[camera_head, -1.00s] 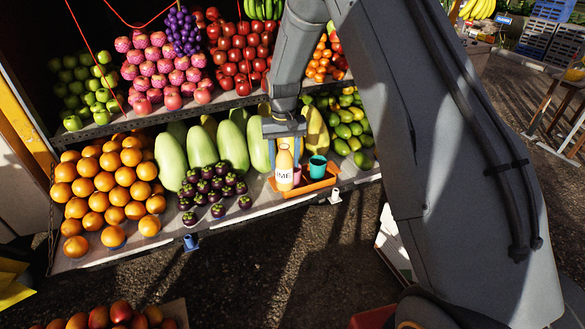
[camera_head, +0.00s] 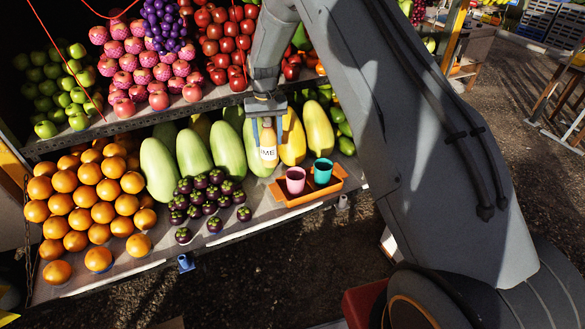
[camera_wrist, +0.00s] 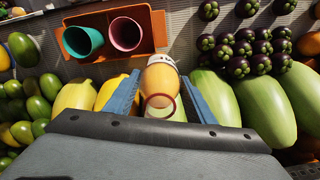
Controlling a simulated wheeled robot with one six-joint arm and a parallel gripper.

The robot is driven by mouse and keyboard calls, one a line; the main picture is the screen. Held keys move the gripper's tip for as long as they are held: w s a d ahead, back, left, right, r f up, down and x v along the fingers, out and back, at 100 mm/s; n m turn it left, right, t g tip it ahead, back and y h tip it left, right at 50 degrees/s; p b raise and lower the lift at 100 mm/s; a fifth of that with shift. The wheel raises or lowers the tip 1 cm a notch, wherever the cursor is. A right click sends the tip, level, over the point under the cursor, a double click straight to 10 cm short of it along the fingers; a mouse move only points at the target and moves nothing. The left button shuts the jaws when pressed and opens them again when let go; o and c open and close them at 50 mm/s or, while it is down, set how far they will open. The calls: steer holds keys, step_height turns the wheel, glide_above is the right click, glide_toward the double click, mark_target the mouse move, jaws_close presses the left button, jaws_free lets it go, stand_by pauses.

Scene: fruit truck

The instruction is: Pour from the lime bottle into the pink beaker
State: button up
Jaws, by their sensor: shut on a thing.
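The lime bottle (camera_head: 268,148), pale orange with a white label reading "IME", is held upright in my gripper (camera_head: 266,118). In the wrist view the bottle (camera_wrist: 160,80) sits between the two blue fingers of my gripper (camera_wrist: 160,97). The pink beaker (camera_head: 295,181) stands in an orange tray (camera_head: 318,194), lower right of the bottle and apart from it. In the wrist view the pink beaker (camera_wrist: 125,34) is up and left of the bottle. The bottle's base is over the shelf near the long melons; I cannot tell its height.
A teal cup (camera_head: 322,172) stands beside the pink beaker in the tray. Dark mangosteens (camera_head: 207,198) lie to the left on the shelf. Long green melons (camera_head: 195,152) and yellow melons (camera_head: 318,127) stand behind. The upper shelf edge (camera_head: 130,126) runs above.

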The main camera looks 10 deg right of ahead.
steer(key=shift+w+a, duration=0.1)
steer(key=shift+w, duration=0.1)
steer(key=shift+a, duration=0.1)
steer(key=shift+a+r, duration=0.1)
